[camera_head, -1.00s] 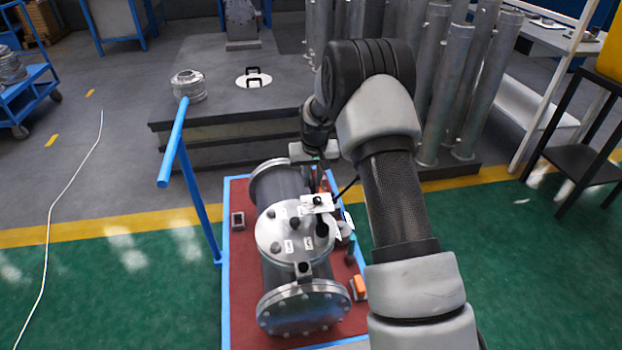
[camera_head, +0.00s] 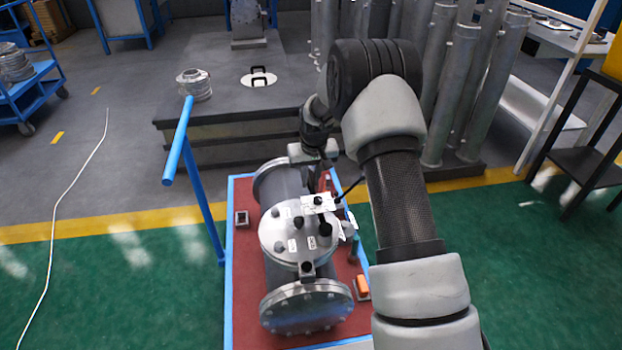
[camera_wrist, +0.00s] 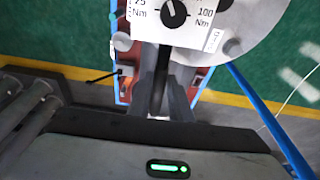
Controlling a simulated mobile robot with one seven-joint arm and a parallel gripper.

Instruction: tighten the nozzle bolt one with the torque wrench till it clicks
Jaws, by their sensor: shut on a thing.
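The flanged shell (camera_head: 301,305) lies on a red, blue-edged stand. Its round top cover (camera_head: 275,241) carries several bolts and small white tags too small to read in the head view. The wrist view shows two bolt heads, one at the card's right (camera_wrist: 232,47) and one at its left (camera_wrist: 122,41); which is bolt one I cannot tell. My gripper (camera_wrist: 165,108) is shut on a dark bar, seemingly the torque wrench (camera_wrist: 163,70), at the cover's far side. A white card with a dial (camera_wrist: 180,22), marked 75 Nm and 100 Nm, hides the wrench's far end.
A blue post (camera_head: 197,195) rises at the stand's left edge. An orange block (camera_head: 361,285) sits at the stand's right. Tall grey cylinders (camera_head: 443,95) stand behind my arm. A dark platform (camera_head: 225,115) lies beyond the stand. Green floor (camera_head: 130,285) is open at the left.

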